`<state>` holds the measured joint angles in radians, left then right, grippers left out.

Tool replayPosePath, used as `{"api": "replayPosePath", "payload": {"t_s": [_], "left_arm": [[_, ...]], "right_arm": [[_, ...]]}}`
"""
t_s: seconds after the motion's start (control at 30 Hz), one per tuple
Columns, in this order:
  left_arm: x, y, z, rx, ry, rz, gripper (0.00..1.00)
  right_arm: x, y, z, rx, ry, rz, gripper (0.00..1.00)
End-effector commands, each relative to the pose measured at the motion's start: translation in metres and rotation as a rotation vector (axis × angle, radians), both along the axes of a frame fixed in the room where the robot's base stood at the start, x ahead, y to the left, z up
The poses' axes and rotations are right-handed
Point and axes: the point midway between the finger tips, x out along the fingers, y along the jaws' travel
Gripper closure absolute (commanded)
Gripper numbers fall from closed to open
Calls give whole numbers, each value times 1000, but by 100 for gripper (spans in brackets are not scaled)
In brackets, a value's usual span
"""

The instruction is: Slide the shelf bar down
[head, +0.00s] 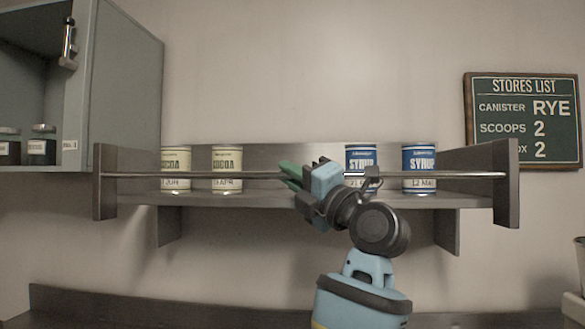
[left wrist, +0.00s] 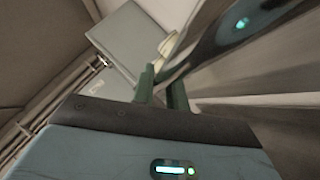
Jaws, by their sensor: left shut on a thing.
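The shelf bar (head: 450,175) is a thin metal rail across the front of a grey wall shelf (head: 105,182). It runs level between the two end panels, in front of the cans. My left gripper (head: 289,175) is at the middle of the bar, with its green fingers closed on it. The gripper body hides a short stretch of the bar. In the left wrist view the two green fingers (left wrist: 163,88) are close together; the grip on the bar is hard to make out there. My right gripper is in neither view.
An open cabinet (head: 127,90) is at left, a stores list board (head: 523,120) at right. A lower ledge (head: 120,303) runs below.

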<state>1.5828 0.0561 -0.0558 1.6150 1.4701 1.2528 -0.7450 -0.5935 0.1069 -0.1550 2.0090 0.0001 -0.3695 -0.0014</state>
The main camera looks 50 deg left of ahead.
Motion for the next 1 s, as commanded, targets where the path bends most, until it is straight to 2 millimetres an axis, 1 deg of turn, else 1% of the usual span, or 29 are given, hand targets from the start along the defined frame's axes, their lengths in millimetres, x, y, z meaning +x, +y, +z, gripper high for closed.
{"api": "replayPosePath", "payload": {"t_s": [0.03,0.1,0.23,0.3,0.37,0.63,0.67,0.8,0.83,1.0], "left_arm": [[2,-1,-18,-4,7,-4,100],[2,0,-34,-4,8,-2,100],[2,0,-57,-4,6,-2,100],[1,0,-63,-3,5,-1,100],[1,0,-65,-2,5,0,100],[0,0,-64,-1,2,0,100],[0,0,-64,-1,2,0,84],[0,0,-64,-1,2,0,66],[0,0,-64,-1,2,0,64],[0,0,-64,-2,2,0,64]], "right_arm": [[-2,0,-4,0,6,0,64],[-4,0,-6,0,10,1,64],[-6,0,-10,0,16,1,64],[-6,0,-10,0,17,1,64],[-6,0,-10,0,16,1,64],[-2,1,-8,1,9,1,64],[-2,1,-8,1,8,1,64],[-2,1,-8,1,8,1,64],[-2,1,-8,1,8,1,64],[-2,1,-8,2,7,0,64]]}}
